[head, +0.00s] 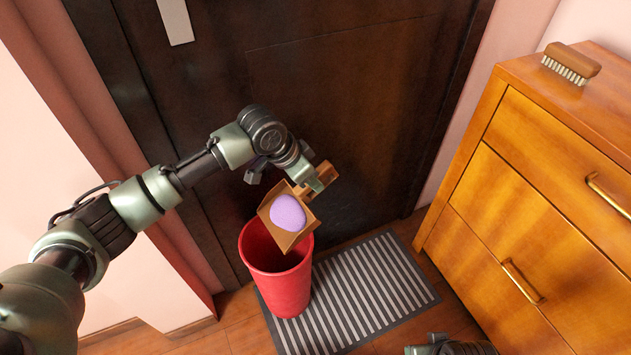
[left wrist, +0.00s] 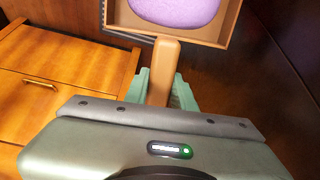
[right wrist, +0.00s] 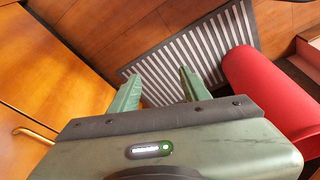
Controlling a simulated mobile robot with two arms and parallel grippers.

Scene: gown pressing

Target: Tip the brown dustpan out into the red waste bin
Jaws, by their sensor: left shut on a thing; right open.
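The brown dustpan (head: 294,238) is held by its handle in my left gripper (head: 318,182), over the red waste bin (head: 277,281). A lilac rounded lump (head: 288,213) lies in the pan. The pan looks tilted, its open edge toward the bin's rim. In the left wrist view the handle (left wrist: 162,73) runs between the fingers, and the lilac lump (left wrist: 175,12) is in the pan. The bin stands upright; what is inside it is hidden. It also shows in the right wrist view (right wrist: 268,88). My right gripper (right wrist: 160,85) is open and empty, low near the mat.
A striped mat (head: 370,290) lies under and beside the bin. A dark door (head: 340,100) is close behind my left arm. A wooden dresser (head: 520,215) stands at the right with a brush (head: 571,63) on top. Some wooden floor between mat and dresser is free.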

